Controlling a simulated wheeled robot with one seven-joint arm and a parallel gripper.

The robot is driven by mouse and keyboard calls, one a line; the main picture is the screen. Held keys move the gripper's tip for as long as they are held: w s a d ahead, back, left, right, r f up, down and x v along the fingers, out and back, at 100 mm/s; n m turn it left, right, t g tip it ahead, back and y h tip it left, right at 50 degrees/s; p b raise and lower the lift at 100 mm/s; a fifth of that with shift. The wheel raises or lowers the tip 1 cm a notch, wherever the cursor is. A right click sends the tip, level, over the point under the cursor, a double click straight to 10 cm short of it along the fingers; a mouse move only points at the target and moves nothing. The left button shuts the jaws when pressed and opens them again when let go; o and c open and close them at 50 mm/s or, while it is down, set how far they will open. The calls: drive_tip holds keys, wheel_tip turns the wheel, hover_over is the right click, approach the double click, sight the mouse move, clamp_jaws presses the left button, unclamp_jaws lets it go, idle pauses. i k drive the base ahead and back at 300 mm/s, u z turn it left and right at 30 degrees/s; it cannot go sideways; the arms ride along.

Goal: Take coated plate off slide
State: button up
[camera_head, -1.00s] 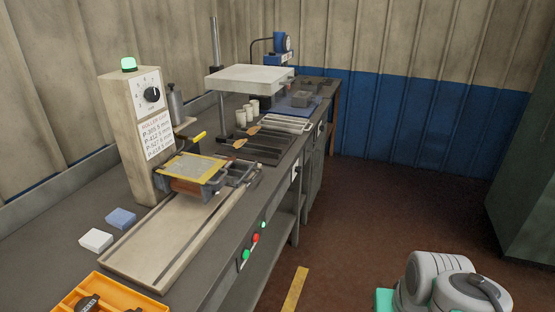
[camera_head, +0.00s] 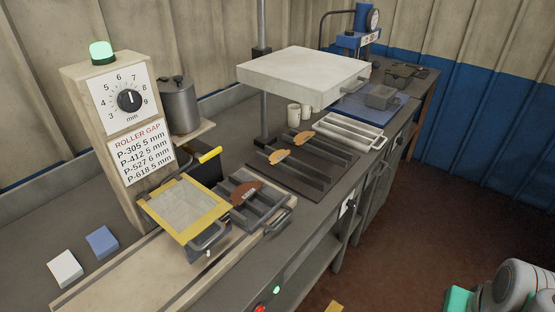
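A rust-brown piece with an arched edge and a small pale marking (camera_head: 246,193) lies on a dark metal carriage with handles (camera_head: 270,217), just right of the yellow-framed hopper (camera_head: 185,208). I take this brown piece to be the coated plate, though its surface is too small to read clearly. The pale slide bed (camera_head: 125,285) runs under the hopper toward the lower left. My gripper is out of view; only rounded parts of my arm show at the lower right corner.
A roller-gap post with a dial (camera_head: 128,98) and a lit green lamp stands left. A pale raised slab (camera_head: 300,72) overhangs dark rails (camera_head: 318,168) holding two orange-tan pieces. A pale slotted rack (camera_head: 350,132) lies beyond. White and blue blocks (camera_head: 66,268) sit at left.

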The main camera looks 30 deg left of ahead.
sight(244, 192)
drive_tip(key=i, duration=2.2)
drive_tip(key=u, duration=4.85)
drive_tip(key=i, duration=0.4)
drive_tip(key=z, duration=0.05)
